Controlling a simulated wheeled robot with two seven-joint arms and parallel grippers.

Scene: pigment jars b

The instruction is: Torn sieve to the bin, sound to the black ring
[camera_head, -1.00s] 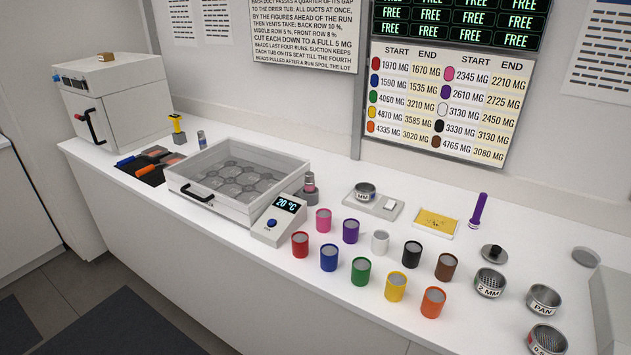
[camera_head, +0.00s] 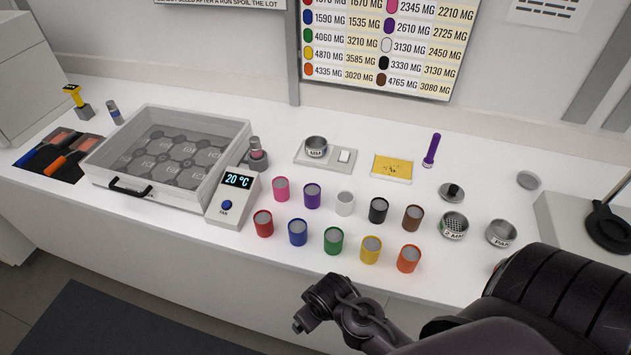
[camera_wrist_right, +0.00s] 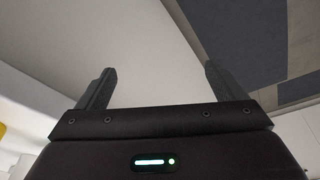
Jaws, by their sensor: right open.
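A metal sieve marked 2 MM (camera_head: 454,226) stands on the bench at the right, its perforated mesh showing. Another small metal sieve (camera_head: 316,147), its label ending in MM, sits on the scale at the back. A third sieve is mostly hidden behind my right arm. I cannot tell from here which mesh is torn. A black ring-like piece (camera_head: 608,228) lies on a grey block at the far right. No bin is identifiable. My right gripper (camera_wrist_right: 158,82) is open and empty; in the head view it hangs in front of the bench edge. My left gripper is out of view.
Two rows of coloured jars, such as the orange jar (camera_head: 408,259), stand mid-bench. The bench's back right is partly clear.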

